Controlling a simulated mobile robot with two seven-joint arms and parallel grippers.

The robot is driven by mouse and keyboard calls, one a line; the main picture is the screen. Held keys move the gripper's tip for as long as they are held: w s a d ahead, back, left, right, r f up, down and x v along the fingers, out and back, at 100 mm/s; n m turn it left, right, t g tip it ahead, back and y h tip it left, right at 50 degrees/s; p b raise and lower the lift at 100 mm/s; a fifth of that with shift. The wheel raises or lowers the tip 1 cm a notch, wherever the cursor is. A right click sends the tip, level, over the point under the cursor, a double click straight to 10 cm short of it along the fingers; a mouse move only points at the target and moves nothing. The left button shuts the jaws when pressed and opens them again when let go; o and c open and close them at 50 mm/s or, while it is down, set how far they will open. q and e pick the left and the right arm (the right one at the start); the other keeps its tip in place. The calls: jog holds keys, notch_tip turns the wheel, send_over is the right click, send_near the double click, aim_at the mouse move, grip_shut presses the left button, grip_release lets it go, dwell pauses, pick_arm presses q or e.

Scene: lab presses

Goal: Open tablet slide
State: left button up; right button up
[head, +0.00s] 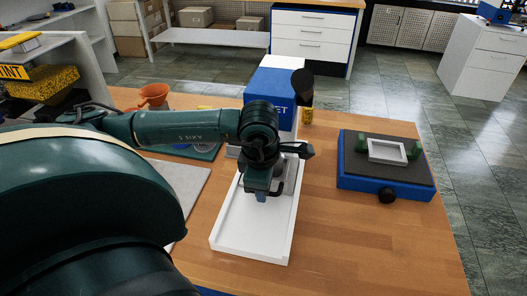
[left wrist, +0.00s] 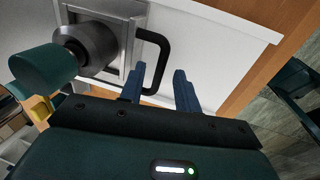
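The tablet press has a blue housing (head: 270,84) with white lettering, partly hidden by my left arm, and a long white tray (head: 250,235) in front. In the left wrist view, a grey metal block (left wrist: 128,12) carries a black loop handle (left wrist: 164,60) and stands on the white tray surface (left wrist: 215,60). My left gripper (head: 262,196) is over the tray near the block. In the left wrist view its two blue fingers (left wrist: 160,70) are apart, with the handle's outer bar showing between their tips. I cannot tell whether they touch it. My right gripper is not in view.
A blue device with a dark top (head: 355,182), a white frame and a black knob stands to the right. An orange funnel (head: 153,94) and a grey plate (head: 180,185) lie to the left. The wooden table (head: 350,250) is clear at the front right.

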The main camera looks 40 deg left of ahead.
pick_arm(q)
jog(key=shift+f, duration=0.3)
grip_shut()
dwell(0.5)
